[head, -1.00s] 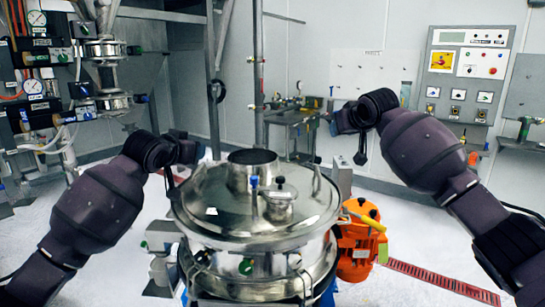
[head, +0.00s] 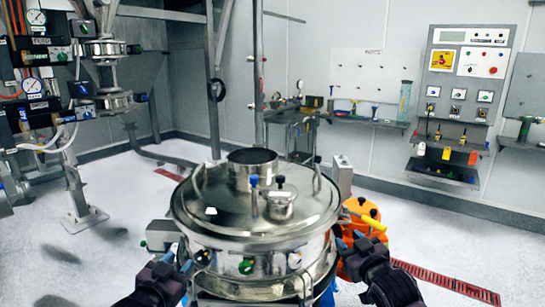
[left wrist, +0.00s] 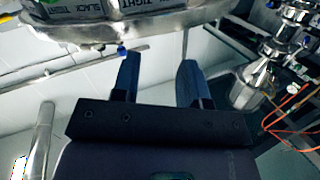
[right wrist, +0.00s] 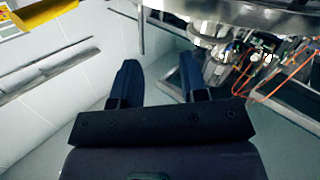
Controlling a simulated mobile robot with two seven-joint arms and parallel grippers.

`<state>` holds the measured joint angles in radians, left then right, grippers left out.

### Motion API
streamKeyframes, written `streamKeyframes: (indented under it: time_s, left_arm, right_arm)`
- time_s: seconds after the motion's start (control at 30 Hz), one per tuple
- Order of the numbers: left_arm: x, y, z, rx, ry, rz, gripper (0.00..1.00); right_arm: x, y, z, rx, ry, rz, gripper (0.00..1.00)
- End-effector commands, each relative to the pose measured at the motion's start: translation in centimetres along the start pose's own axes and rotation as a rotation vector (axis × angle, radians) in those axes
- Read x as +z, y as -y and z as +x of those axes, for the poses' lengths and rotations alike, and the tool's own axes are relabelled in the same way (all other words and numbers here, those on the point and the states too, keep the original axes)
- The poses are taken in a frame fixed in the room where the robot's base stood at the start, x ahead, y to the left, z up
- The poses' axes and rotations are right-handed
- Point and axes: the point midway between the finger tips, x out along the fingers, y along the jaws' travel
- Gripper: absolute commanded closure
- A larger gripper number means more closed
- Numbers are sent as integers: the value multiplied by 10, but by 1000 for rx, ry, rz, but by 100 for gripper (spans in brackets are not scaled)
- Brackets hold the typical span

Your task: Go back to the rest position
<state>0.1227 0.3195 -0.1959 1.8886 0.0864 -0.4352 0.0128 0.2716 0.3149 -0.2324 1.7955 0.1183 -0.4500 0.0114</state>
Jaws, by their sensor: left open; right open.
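My left gripper (head: 177,262) is low at the left front of the steel sifter (head: 258,207), beside its body. My right gripper (head: 350,243) is low at the sifter's right, in front of the orange motor (head: 362,222). In the left wrist view the two fingers (left wrist: 158,80) are apart with nothing between them, below the sifter's steel rim (left wrist: 110,38). In the right wrist view the fingers (right wrist: 158,82) are also apart and empty. The sifter's lid is on, with a short open spout and a small clamped cap on top.
A wall control panel (head: 466,65) and a shelf (head: 370,122) are at the back right. Pipework with gauges (head: 100,75) stands at the left. A steel post (head: 258,75) rises behind the sifter. A red floor grate (head: 445,281) lies at the right. The floor at left is open.

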Motion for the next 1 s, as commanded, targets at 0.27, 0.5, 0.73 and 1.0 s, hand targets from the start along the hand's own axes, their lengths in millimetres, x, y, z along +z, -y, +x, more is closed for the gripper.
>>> streamKeyframes:
  time_s: [0.27,0.5,0.73,1.0]
  left_arm:
    - [80,-17,-73,-51,101,-47,60]
    - [146,-33,-145,-95,244,-111,60]
    - [205,-52,-218,-128,401,-181,60]
    - [236,-65,-266,-142,500,-211,60]
  right_arm:
    - [84,15,-89,71,78,48,60]
    - [156,29,-174,131,224,113,60]
    - [225,51,-262,174,408,191,60]
    - [262,68,-320,190,527,228,60]
